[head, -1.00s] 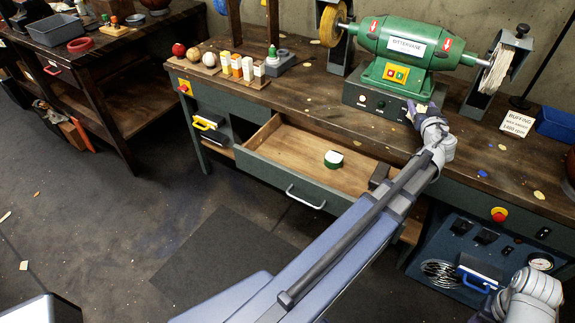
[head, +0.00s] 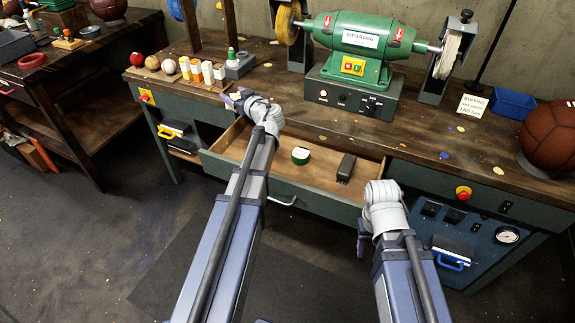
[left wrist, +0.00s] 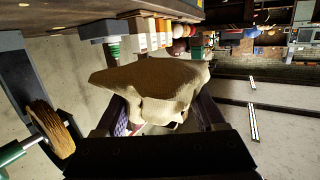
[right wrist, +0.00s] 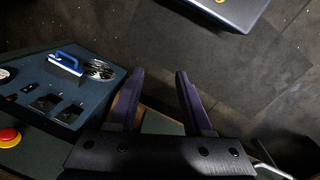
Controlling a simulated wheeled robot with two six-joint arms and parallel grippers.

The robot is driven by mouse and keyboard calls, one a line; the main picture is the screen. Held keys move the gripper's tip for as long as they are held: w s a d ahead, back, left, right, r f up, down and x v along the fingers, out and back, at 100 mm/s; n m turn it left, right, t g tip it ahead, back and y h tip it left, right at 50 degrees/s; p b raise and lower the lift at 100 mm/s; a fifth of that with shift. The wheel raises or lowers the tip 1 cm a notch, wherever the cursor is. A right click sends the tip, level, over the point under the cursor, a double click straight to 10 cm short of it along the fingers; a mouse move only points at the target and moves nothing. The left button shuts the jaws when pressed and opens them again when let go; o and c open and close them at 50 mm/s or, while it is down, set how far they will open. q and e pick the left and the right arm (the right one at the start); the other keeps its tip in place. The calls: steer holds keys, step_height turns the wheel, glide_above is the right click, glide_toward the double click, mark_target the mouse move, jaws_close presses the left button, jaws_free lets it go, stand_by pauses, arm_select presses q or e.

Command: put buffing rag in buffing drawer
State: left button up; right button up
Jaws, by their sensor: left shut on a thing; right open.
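A tan buffing rag (left wrist: 150,88) is pinched between the fingers of my left gripper (left wrist: 165,125) in the left wrist view, hanging bunched and spread wide. In the head view my left gripper (head: 234,99) is above the back left of the open drawer (head: 325,172), near the bench top; I cannot make out the rag there.
A green bench grinder (head: 355,45) stands on the bench (head: 430,130) behind the drawer. Several coloured bars (head: 207,72) and balls sit at the bench's left. A brown leather ball (head: 549,135) and a blue bin (head: 513,103) are at the right. The floor in front is clear.

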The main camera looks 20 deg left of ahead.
arm_select(q)
steer(key=f+n+g+y+b, duration=0.1)
steer(key=f+n+g+b, duration=0.1)
steer(key=f+b, duration=0.2)
steer(key=s+d+f+n+g+b, duration=0.1)
steer(key=f+n+g+b, duration=0.1)
steer(key=f+b, duration=0.3)
steer(key=s+d+f+n+g+y+b, duration=0.1)
steer(key=f+n+g+b, duration=0.1)
steer(key=f+g+b, duration=0.2)
steer(key=shift+s+d+f+y+b, duration=0.15)
steer(key=shift+f+y+b, duration=0.15)
steer(key=shift+f+b, duration=0.5)
steer(key=shift+f, duration=0.25)
steer(key=shift+f+b, duration=0.4)
steer(key=shift+f, duration=0.15)
steer(key=shift+r, duration=0.1)
steer(key=o, duration=1.3)
steer(key=shift+o, duration=0.2)
